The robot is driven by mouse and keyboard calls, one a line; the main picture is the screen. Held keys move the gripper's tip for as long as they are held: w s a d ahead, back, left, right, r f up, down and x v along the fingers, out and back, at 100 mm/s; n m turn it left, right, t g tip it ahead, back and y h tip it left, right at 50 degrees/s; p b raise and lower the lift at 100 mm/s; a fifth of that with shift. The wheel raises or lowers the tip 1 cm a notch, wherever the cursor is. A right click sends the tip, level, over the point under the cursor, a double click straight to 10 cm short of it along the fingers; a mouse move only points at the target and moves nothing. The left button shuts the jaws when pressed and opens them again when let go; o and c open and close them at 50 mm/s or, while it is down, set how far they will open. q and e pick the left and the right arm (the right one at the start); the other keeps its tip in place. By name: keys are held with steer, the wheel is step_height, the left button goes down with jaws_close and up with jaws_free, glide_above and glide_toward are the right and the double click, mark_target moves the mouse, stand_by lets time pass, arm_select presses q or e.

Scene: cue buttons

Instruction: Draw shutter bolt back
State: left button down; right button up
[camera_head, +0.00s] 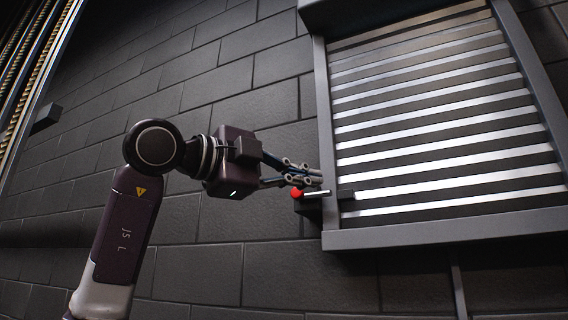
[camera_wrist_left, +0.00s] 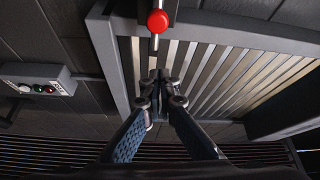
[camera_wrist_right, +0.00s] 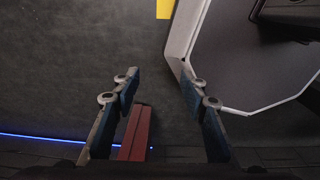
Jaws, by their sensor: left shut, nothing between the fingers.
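The shutter bolt shows as a red knob (camera_head: 297,193) with a short bright rod (camera_head: 316,193) at the lower left of the shutter frame. The shutter (camera_head: 440,130) has light and dark horizontal slats. My left gripper (camera_head: 314,177) is shut and empty, its fingertips just above the bolt in the head view. In the left wrist view the red knob (camera_wrist_left: 157,21) lies beyond the shut fingertips; I cannot tell whether they touch the bolt. My right gripper (camera_wrist_right: 157,76) is open and empty, seen only in its own wrist view, away from the bolt.
A grey control box (camera_wrist_left: 38,80) with several buttons is on the wall in the left wrist view. The grey shutter frame (camera_head: 328,150) borders the bolt. A dark red block (camera_wrist_right: 134,135) shows near the right fingers. The brick wall below the shutter is mostly clear.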

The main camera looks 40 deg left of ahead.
mark_target(300, 189)
arm_select(q)
steer(key=a, duration=0.1)
steer(key=w+a+p, duration=0.2)
steer(key=shift+w+a+f, duration=0.1)
steer(key=shift+a+f, duration=0.25)
steer(key=shift+a, duration=0.8)
steer(key=shift+d+r, duration=0.1)
arm_select(e)
steer(key=w+r, duration=0.1)
steer(key=w+a+r, duration=0.1)
steer(key=shift+a+r, duration=0.15)
steer(key=shift+r, duration=0.25)
steer(key=shift+w, duration=0.15)
